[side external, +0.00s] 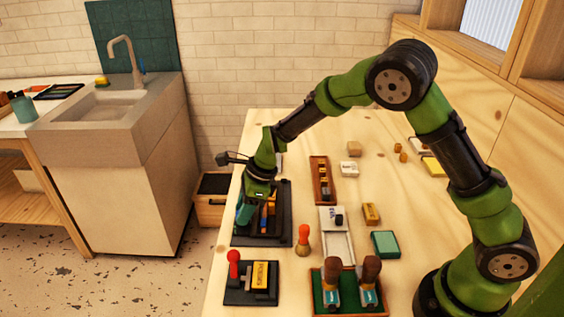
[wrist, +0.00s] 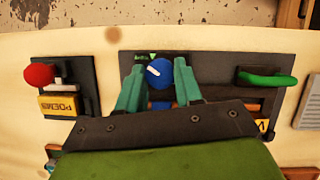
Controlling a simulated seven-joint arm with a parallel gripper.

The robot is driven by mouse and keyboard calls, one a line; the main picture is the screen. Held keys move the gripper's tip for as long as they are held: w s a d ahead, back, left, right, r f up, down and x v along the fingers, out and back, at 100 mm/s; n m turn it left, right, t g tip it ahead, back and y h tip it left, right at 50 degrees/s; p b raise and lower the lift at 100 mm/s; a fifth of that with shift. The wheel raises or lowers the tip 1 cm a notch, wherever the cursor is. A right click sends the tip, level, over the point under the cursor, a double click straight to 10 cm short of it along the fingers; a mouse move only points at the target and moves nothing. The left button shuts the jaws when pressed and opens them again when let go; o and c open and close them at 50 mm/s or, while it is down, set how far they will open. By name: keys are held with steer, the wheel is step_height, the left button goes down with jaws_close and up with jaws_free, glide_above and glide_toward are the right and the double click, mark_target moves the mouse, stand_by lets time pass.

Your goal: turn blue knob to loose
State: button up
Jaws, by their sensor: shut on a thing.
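The blue knob (wrist: 158,73) sits on a black panel (wrist: 205,68) in the wrist view. Its white pointer mark is tilted to the upper left. A small green triangle and green lettering, too small to read, lie just above the knob. My gripper (wrist: 159,80) has its two teal fingers on either side of the knob and is shut on it. In the side external view my gripper (side external: 250,208) is down at the black panel (side external: 285,228), and the knob cannot be made out behind the fingers.
A green handle (wrist: 267,78) stands on the panel's right in the wrist view. At left is a red-topped lever (wrist: 40,75) beside a yellow block marked POEMS (wrist: 58,105). A wooden tray (side external: 321,180), a peg (side external: 303,240) and two brown-handled stamps (side external: 368,272) stand nearby.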

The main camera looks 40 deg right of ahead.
steer(key=n+g, duration=0.1)
steer(key=n, duration=0.2)
steer(key=n+g, duration=0.1)
steer(key=n, duration=0.2)
steer(key=shift+w+d+y, duration=0.15)
steer(key=shift+w+y, duration=0.05)
steer(key=shift+y, duration=0.1)
steer(key=n+g, duration=0.1)
steer(key=n, duration=0.2)
steer(key=n+g, duration=0.1)
steer(key=n, duration=0.2)
steer(key=shift+w+n+g, duration=0.15)
steer(key=shift+n+g, duration=0.25)
steer(key=n, duration=0.2)
steer(key=n+g+h, duration=0.1)
steer(key=n, duration=0.1)
steer(key=n+h, duration=0.1)
steer(key=n, duration=0.1)
steer(key=shift+w+a+g, duration=0.15)
steer(key=shift+a+g, duration=0.1)
steer(key=shift+g, duration=0.05)
steer(key=n+h, duration=0.1)
steer(key=n, duration=0.2)
steer(key=n+h, duration=0.1)
steer(key=n, duration=0.2)
steer(key=shift+a+g, duration=0.1)
steer(key=shift+g, duration=0.2)
steer(key=o, duration=1)
